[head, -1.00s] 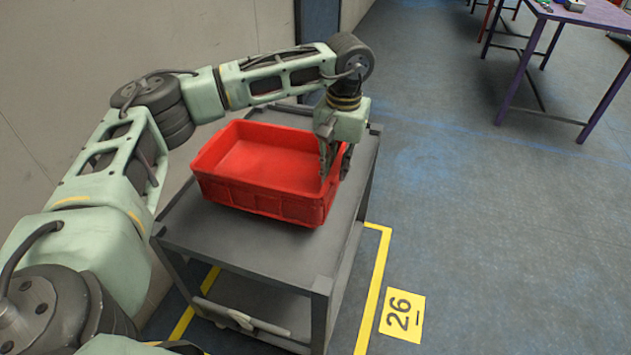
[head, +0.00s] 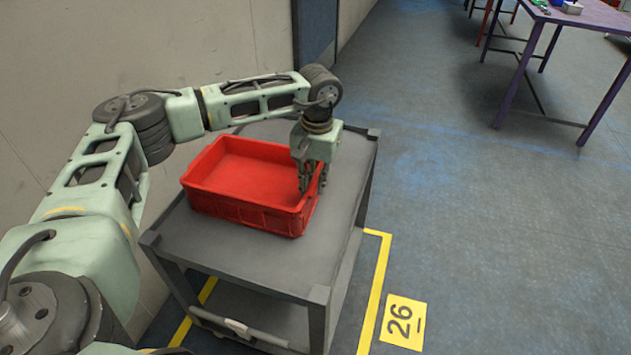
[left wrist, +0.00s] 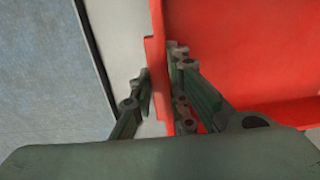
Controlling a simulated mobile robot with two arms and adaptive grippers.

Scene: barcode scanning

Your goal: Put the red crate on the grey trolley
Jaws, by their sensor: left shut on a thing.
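The red crate (head: 245,178) is empty and upright over the top of the grey trolley (head: 262,262). It appears to rest on the trolley top, though a small gap under it cannot be ruled out. My left gripper (head: 312,188) points down at the crate's right wall and is shut on that wall. In the left wrist view the fingers (left wrist: 160,105) stand on either side of the red crate's rim (left wrist: 158,60), one inside and one outside. My right gripper is not in view.
The trolley stands against a pale wall (head: 130,50), inside yellow floor lines (head: 377,285). A yellow sign marked 26 (head: 403,322) lies on the floor to the right. A purple table (head: 580,18) stands at the far right. The floor between is clear.

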